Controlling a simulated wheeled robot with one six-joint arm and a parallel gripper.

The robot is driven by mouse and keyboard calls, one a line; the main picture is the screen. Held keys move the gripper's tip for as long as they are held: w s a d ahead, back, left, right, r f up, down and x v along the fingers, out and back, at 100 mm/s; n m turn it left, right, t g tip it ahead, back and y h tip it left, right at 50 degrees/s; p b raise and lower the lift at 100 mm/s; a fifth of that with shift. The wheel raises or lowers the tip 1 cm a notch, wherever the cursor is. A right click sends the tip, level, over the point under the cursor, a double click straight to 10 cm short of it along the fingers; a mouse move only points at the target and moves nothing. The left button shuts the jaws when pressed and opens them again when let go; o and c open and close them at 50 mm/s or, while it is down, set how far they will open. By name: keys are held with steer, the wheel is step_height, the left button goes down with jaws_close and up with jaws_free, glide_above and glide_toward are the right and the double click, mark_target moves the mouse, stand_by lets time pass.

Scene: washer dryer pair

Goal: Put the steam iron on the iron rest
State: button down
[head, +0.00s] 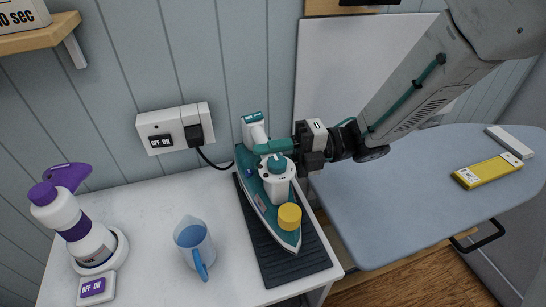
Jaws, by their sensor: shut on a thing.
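The steam iron (285,232) is teal and white with a yellow cap on top. It is at the right side of the white counter in the head view, over the dark ribbed iron rest (285,265). Its pointed end faces the front of the counter. I cannot tell whether its sole touches the rest. My gripper (290,146) comes in from the right and is shut on the iron's teal handle near its back end. The gripper hides part of the handle, and the iron covers much of the rest.
A wall outlet (175,128) with a plugged cord is behind the iron. A clear jug (195,245) and a white and purple spray bottle (75,220) stand on the counter to the left. A blue-grey ironing board (410,190) holding a yellow box (487,171) is at the right.

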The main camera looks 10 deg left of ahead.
steer(key=shift+d+f, duration=0.15)
steer(key=shift+f, duration=1.55)
steer(key=c, duration=1.2)
jaws_free()
steer(key=shift+f, duration=0.15)
steer(key=shift+o, duration=0.2)
steer(key=shift+w, duration=0.1)
steer(key=shift+d, duration=0.15)
steer(key=v, duration=1.1)
steer(key=shift+w+d, duration=0.2)
steer(key=shift+d, duration=0.15)
